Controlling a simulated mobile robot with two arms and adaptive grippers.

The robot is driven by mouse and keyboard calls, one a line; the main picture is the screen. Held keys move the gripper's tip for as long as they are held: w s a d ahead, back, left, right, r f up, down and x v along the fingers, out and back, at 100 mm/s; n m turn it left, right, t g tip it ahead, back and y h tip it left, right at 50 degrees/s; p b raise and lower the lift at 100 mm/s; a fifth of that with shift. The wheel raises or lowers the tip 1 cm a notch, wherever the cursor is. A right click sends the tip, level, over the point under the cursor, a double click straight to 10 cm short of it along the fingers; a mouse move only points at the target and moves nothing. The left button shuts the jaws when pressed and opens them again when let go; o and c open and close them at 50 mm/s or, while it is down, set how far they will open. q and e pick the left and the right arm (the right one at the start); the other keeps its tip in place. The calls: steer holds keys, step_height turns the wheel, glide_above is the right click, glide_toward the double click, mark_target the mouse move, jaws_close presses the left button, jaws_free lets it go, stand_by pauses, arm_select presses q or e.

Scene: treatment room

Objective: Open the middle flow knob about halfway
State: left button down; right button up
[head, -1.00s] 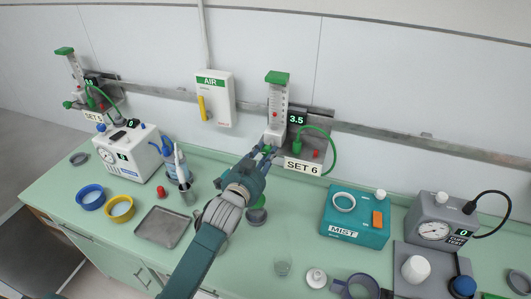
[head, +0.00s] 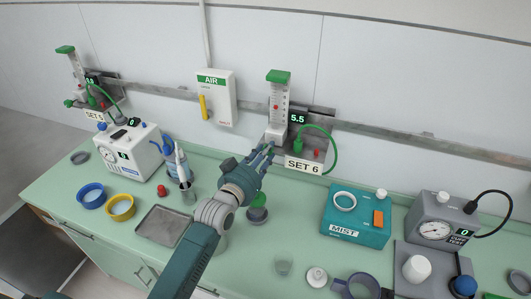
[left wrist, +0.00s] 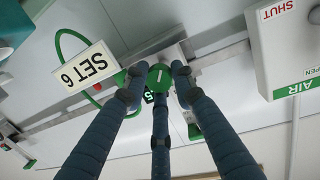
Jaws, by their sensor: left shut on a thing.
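The SET 6 flowmeter (head: 277,97) hangs on the wall rail, upright, with a green cap and a red float about halfway up its clear tube. Its readout (head: 297,118) shows 5.5. Its green flow knob (left wrist: 160,77) has a white pointer line and sits between my fingers in the left wrist view. My left gripper (head: 266,152) is shut on this knob, its fingers wrapped around the rim and hiding most of it in the head view. My right gripper is not in view.
A SET 6 sign (head: 303,164) and a green hose (head: 326,140) sit right beside the gripper. The AIR box (head: 215,97) with a yellow lever is on the wall to the left. A MIST box (head: 355,217) stands on the counter.

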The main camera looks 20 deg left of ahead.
arm_select(q)
steer(key=shift+s+f, duration=0.1)
steer(key=shift+f, duration=0.5)
steer(key=c, duration=1.4)
jaws_free()
steer(key=shift+c, duration=0.2)
steer(key=shift+o, duration=0.2)
steer(key=shift+a+r, duration=0.1)
steer(key=shift+r, duration=0.25)
steer(key=shift+s, duration=0.15)
steer(key=s+a, duration=0.1)
steer(key=s, duration=1)
steer(key=shift+s+a+r, duration=0.3)
steer(key=shift+s+r, duration=0.05)
steer(key=shift+r, duration=0.1)
steer(key=shift+c, duration=0.2)
